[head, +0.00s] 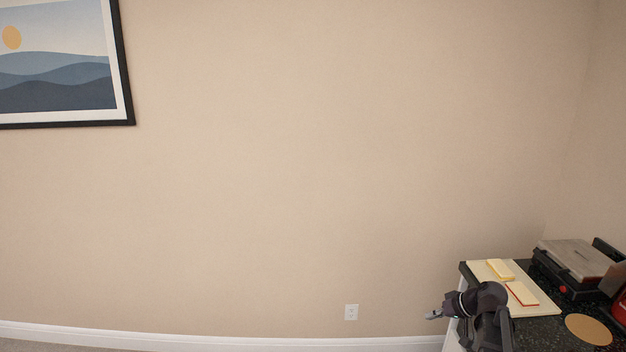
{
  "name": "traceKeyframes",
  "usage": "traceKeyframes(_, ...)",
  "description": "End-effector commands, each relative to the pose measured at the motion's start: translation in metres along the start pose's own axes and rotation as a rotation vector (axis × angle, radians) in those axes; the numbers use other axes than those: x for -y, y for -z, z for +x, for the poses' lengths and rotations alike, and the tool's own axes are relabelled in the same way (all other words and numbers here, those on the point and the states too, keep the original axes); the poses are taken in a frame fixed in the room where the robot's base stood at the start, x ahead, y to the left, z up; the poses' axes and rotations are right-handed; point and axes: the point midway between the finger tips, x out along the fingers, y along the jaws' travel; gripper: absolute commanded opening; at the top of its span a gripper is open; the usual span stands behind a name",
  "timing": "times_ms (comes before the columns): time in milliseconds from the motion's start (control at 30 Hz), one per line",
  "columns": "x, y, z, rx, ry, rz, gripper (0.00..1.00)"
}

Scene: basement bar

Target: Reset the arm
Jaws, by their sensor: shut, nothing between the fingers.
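My gripper (434,314) is at the lower right of the head view, at the left end of my dark arm. It points left, in front of the left edge of a dark counter (545,332). It is small in the picture, shut and empty. My arm hides part of the counter's near left corner.
On the counter are a cream board (541,304) with two flat yellowish pieces (500,269) (522,293), a black and silver grill (575,262), a round tan disc (588,329) and a red object (620,306). A framed picture (60,65) hangs upper left. The wall's middle is bare.

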Motion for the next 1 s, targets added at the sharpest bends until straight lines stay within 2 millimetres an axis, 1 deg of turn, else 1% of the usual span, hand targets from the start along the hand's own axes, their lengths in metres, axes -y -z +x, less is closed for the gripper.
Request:
traceKeyframes(33,0.016,-0.012,0.009,0.042,-0.013,0.004,0.0)
traceKeyframes(100,0.031,-0.024,0.02,0.099,-0.038,0.018,0.0)
traceKeyframes(300,0.07,-0.062,0.044,0.246,-0.132,0.049,0.0)
traceKeyframes(433,0.093,-0.087,0.054,0.329,-0.207,0.067,0.0)
traceKeyframes(600,0.12,-0.119,0.061,0.418,-0.32,0.086,0.0)
traceKeyframes(800,0.144,-0.15,0.062,0.487,-0.458,0.099,0.0)
traceKeyframes(900,0.151,-0.16,0.061,0.503,-0.511,0.103,0.0)
traceKeyframes(1000,0.154,-0.166,0.06,0.512,-0.545,0.107,0.0)
